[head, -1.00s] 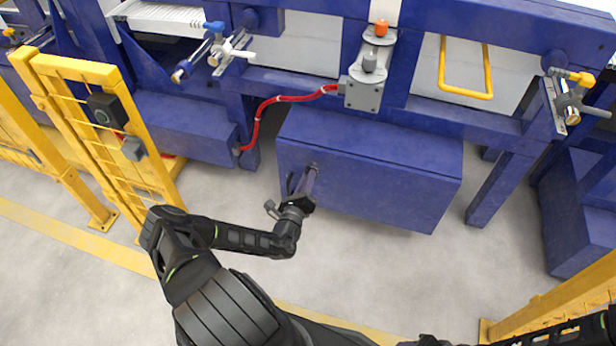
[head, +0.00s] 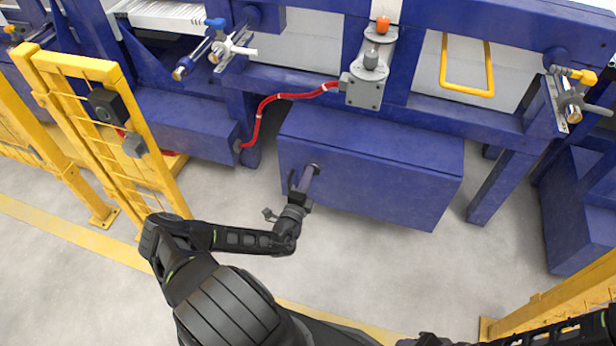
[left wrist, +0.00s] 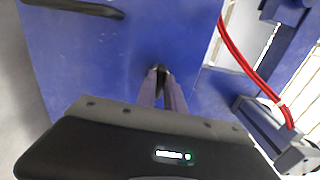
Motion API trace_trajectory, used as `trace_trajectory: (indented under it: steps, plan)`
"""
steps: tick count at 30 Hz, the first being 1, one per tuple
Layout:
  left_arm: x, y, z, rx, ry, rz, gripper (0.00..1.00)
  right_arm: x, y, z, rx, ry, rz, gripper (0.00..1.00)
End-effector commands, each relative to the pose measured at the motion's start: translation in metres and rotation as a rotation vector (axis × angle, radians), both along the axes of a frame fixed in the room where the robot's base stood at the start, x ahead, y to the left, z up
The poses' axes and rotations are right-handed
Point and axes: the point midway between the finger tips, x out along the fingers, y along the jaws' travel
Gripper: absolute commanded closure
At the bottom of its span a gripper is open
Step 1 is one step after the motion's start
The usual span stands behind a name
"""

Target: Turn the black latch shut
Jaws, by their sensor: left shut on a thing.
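The black latch (head: 314,167) is a small dark piece on the front of the blue box, near its upper left. It also shows in the left wrist view (left wrist: 162,70), between the fingertips. My left gripper (head: 309,175) reaches up to it from below, and its purple-tinted fingers (left wrist: 160,84) are shut on the latch. The fingers and the gripper body hide most of the latch, so its exact angle cannot be told. My right gripper cannot be made out; only dark parts of my arm show at the lower right edge.
The blue box (head: 400,180) stands under a blue frame. A red cable (head: 262,115) hangs left of it. A dark bar-shaped handle (left wrist: 80,8) shows at the wrist view's upper left. A yellow gate (head: 110,130) stands left. The floor before the box is clear.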

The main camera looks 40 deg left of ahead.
Motion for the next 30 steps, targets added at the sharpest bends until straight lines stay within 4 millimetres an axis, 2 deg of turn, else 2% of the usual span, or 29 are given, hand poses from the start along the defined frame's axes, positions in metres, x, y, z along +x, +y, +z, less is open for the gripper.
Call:
trace_trajectory:
  steps: [17,18,24,26,30]
  plan:
    - [-0.0004,0.0000,-0.0010,-0.049,-0.015,0.001,1.00,0.0000,0.0000,-0.0006,0.000,0.000,0.000,0.58]
    - [-0.0004,0.0000,-0.0010,-0.048,-0.015,0.001,0.85,0.0000,0.0000,-0.0006,0.000,0.000,0.000,0.58]
    - [-0.0003,0.0000,-0.0007,-0.047,-0.015,0.000,0.69,0.0000,0.0000,-0.0006,0.000,0.000,0.000,0.58]
    - [-0.0002,0.0000,-0.0006,-0.047,-0.015,0.000,0.65,0.0000,0.0000,-0.0006,0.000,0.000,0.000,0.58]
    - [-0.0002,0.0000,-0.0005,-0.046,-0.015,0.000,0.65,0.0000,0.0000,-0.0006,0.000,0.000,0.000,0.58]
